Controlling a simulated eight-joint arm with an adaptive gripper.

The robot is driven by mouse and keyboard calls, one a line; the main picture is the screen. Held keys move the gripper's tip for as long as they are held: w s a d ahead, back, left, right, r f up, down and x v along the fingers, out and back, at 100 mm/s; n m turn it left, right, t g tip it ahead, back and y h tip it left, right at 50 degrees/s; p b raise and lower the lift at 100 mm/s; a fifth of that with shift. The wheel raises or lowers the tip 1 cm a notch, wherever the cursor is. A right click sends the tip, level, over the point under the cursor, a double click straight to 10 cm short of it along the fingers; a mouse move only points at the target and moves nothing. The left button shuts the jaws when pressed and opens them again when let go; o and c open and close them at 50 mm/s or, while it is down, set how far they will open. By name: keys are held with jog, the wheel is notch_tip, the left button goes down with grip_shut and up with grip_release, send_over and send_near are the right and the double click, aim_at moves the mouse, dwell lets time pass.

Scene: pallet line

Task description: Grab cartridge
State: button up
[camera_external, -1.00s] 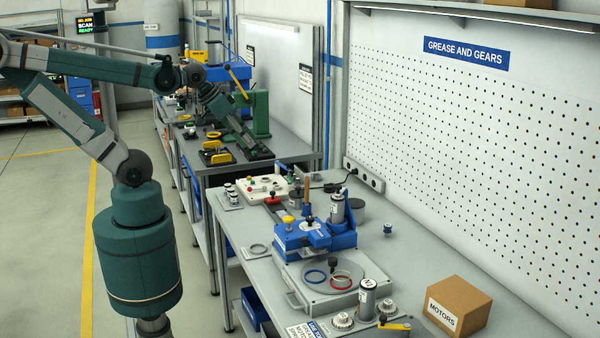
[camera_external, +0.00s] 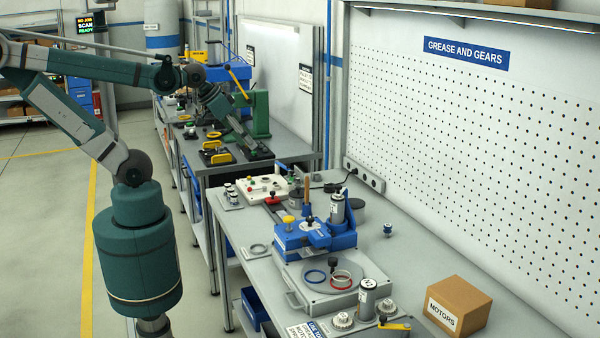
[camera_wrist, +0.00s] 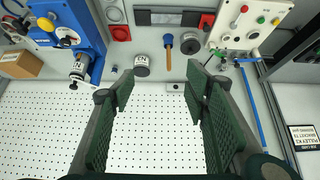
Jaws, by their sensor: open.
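A silver cartridge-like cylinder with a pale label (camera_external: 337,208) stands upright in a blue fixture (camera_external: 318,236) on the near bench. The same cylinder (camera_wrist: 78,68) is at the upper left in the wrist view, beside the blue fixture. Another labelled cylinder (camera_external: 367,296) stands at the bench front; I cannot tell which is the task's cartridge. My gripper (camera_wrist: 158,88) is open and empty, its two dark green fingers apart with the white pegboard and bench edge behind them. In the external view my gripper (camera_external: 246,138) is raised, left of and away from the blue fixture.
A cardboard box (camera_external: 457,306) sits at the right of the bench. A grey plate with rings (camera_external: 310,290) lies before the fixture. A white control box (camera_external: 262,188) and power strip (camera_external: 363,174) are behind. The pegboard wall (camera_external: 480,120) bounds the bench.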

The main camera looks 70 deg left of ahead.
jog(key=shift+r, duration=0.1)
jog(key=shift+r, duration=2.35)
jog(key=w+d+r+m+g+h+b, duration=0.15)
jog(key=w+d+r+m, duration=0.25)
jog(key=w+d, duration=0.7)
jog(key=m+g+h+b, duration=0.2)
jog(key=m+g+h, duration=0.15)
jog(key=m, duration=0.55)
send_over(367, 300)
jog(key=a, duration=0.5)
notch_tip(367, 300, down, 4)
jog(key=y, duration=0.1)
notch_tip(367, 300, down, 28)
jog(key=shift+d+f, duration=0.1)
jog(key=shift+f, duration=0.1)
